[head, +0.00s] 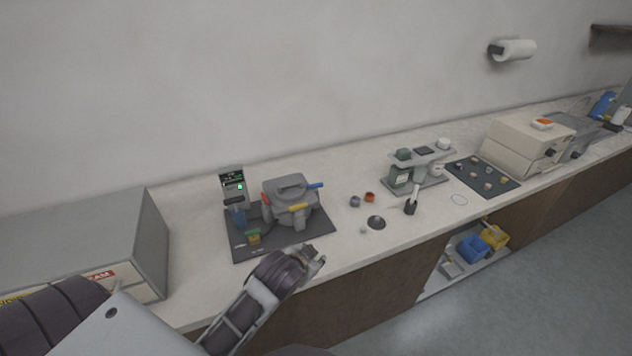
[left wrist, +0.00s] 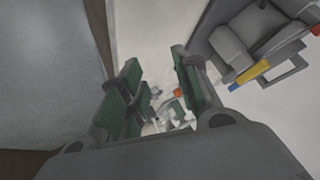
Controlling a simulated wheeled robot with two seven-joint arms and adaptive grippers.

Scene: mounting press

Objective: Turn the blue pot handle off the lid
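The grey press pot (head: 291,207) stands on a dark mat, with its grey lid (head: 290,186) on top. The blue handle (head: 316,185) sticks out from the pot's right side near the lid. A yellow handle (head: 299,207) is at the front and a red handle (head: 265,198) at the left. There the yellow handle (left wrist: 253,72) and a small blue patch (left wrist: 234,87) lie right of the fingers. My right gripper is out of view.
A grey cabinet (head: 155,240) is at the left. Small cups (head: 369,197), a dark disc (head: 376,222) and a stand (head: 420,170) are to the right. Bare counter lies just right of the mat.

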